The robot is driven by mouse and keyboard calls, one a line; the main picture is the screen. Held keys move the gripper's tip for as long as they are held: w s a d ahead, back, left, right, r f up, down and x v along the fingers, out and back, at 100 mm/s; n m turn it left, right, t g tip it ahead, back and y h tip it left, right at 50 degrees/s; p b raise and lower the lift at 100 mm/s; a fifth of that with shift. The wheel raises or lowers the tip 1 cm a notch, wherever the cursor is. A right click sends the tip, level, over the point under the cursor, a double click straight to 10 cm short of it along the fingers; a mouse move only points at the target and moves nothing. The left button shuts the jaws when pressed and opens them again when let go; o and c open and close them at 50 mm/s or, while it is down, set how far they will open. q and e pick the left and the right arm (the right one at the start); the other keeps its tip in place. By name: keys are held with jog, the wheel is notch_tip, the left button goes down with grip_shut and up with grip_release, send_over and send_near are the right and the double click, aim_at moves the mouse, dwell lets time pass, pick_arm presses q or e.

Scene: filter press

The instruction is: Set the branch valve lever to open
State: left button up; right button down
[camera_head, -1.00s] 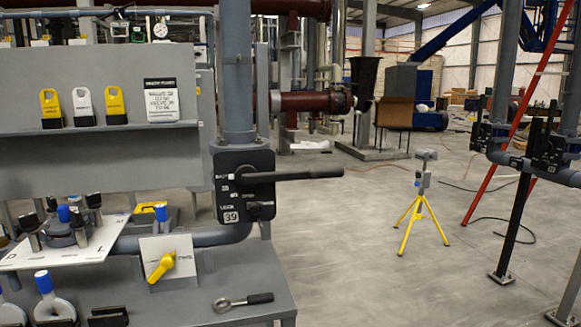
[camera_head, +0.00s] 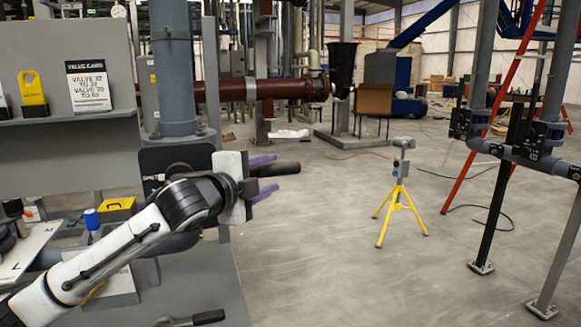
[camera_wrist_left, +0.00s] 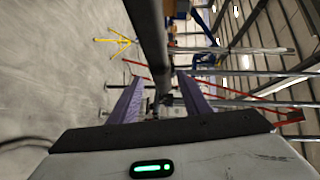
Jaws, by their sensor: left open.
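The black valve lever (camera_head: 286,169) sticks out to the right from a black plate (camera_head: 176,156) on the grey vertical pipe, roughly level. My left gripper (camera_head: 264,176) is open at the lever, its purple fingers above and below it in the head view. In the left wrist view, the dark lever bar (camera_wrist_left: 148,40) runs from the top down between the open fingers (camera_wrist_left: 160,98). I cannot tell whether the fingers touch it. My left arm and gripper hide the lever's base and most of the plate's markings. My right gripper is not in view.
A valve card (camera_head: 91,85) and a yellow tag (camera_head: 32,93) stand on the grey panel's shelf at left. A yellow tripod (camera_head: 400,205) stands on the open floor. Pipework with valves (camera_head: 520,150) stands at right. A wrench handle (camera_head: 207,317) lies on the bench.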

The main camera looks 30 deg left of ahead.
aim_at(285, 166)
pick_arm(q)
jog(key=w, duration=0.3)
jog(key=w+p, duration=0.1)
jog(key=w, duration=0.2)
jog(key=shift+w+a+f, duration=0.15)
jog(key=shift+w+a, duration=0.05)
jog(key=shift+w, duration=0.05)
jog(key=shift+w+f+p, duration=0.1)
jog(key=shift+w+p, duration=0.25)
jog(key=shift+w, duration=0.35)
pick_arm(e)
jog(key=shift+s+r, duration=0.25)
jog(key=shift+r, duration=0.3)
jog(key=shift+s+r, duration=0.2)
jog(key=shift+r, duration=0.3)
pick_arm(q)
grip_shut()
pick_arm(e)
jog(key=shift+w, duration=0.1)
